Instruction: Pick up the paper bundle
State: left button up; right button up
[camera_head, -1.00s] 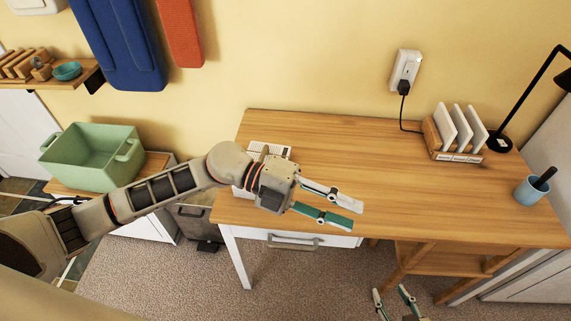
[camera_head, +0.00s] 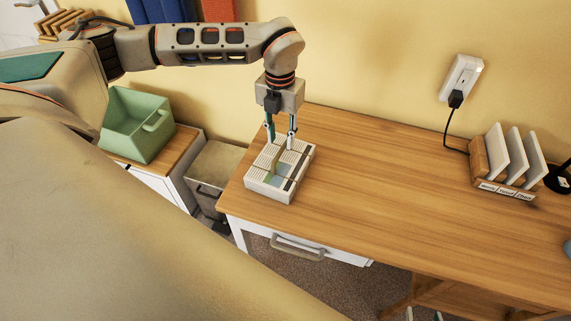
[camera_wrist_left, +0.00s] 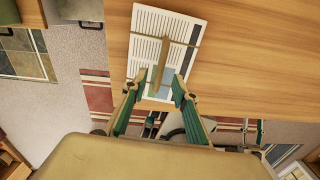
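The paper bundle (camera_head: 257,181) is a white, flat stack with printed lines, tied with thin bands and carrying an upright tan tab. It lies on the left end of the wooden desk (camera_head: 400,185). In the left wrist view the bundle (camera_wrist_left: 150,22) is just ahead of the fingers. My left gripper (camera_head: 281,145) points down over the bundle. Its fingers are apart, one on each side of the tab's line (camera_wrist_left: 159,84), with nothing clearly held. I cannot tell whether the tips touch the paper. My right gripper (camera_head: 423,315) shows only two separated fingertips at the bottom edge.
A green bin (camera_head: 135,125) stands on a low cabinet to the left. A rack (camera_head: 505,180) with white slabs and a wall socket (camera_head: 461,78) with a plugged cord are at the right. The middle of the desk is clear. A drawer handle (camera_head: 298,247) sticks out in front.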

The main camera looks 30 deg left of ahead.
aim_at(281, 150)
pick_arm(q)
notch_tip(281, 150, down, 6)
jog(key=shift+f, duration=0.1)
dwell(0.4)
grip_shut()
